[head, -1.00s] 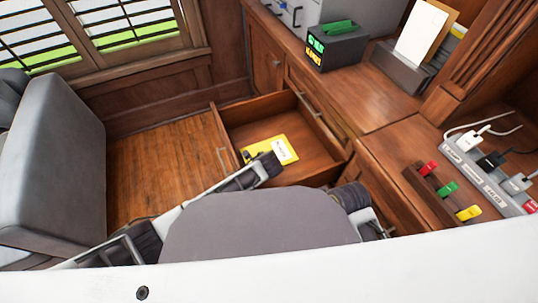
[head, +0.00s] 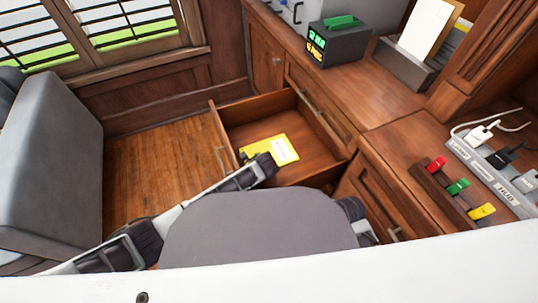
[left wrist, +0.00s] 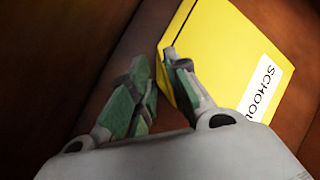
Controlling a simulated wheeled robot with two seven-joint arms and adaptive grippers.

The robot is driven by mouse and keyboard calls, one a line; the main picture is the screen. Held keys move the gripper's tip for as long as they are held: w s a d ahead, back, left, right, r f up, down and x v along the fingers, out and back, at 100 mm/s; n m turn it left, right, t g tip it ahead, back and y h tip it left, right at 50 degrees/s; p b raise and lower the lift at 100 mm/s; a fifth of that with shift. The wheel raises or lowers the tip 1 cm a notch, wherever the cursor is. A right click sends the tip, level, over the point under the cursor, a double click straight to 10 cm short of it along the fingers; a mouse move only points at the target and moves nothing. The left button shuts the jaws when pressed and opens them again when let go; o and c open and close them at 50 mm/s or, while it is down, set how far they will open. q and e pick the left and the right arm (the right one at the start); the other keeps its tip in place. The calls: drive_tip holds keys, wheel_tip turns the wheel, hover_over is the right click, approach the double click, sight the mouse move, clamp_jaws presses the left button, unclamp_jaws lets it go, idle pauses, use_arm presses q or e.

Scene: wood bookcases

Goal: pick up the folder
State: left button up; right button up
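The yellow folder (head: 266,149) with a white label lies in the open wooden drawer (head: 315,160). In the left wrist view the folder (left wrist: 215,55) fills the upper right, and its label reads "SCHOOL". My left gripper (left wrist: 154,58) has its green-padded fingers a small gap apart. One finger overlaps the folder's near corner and the other is just beyond its edge; I cannot tell whether they touch it. In the head view the left gripper (head: 268,165) reaches into the drawer at the folder's lower edge. My right gripper is not in view.
A grey chair (head: 50,165) stands at the left on the wood floor (head: 150,180). The desk above holds a black clock box (head: 337,45), a letter holder (head: 405,65) and a power strip (head: 490,175).

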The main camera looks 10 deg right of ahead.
use_arm(q)
clamp_jaws()
idle(0.3)
drive_tip(key=shift+r, duration=0.1)
drive_tip(key=shift+r, duration=0.4)
wheel_tip(320, 180, up, 5)
drive_tip(key=p, duration=0.2)
drive_tip(key=shift+f+p, duration=0.1)
drive_tip(key=shift+p, duration=0.25)
wheel_tip(320, 180, up, 3)
drive_tip(key=shift+f+p, duration=0.1)
drive_tip(key=shift+p, duration=0.5)
drive_tip(key=shift+r, duration=0.7)
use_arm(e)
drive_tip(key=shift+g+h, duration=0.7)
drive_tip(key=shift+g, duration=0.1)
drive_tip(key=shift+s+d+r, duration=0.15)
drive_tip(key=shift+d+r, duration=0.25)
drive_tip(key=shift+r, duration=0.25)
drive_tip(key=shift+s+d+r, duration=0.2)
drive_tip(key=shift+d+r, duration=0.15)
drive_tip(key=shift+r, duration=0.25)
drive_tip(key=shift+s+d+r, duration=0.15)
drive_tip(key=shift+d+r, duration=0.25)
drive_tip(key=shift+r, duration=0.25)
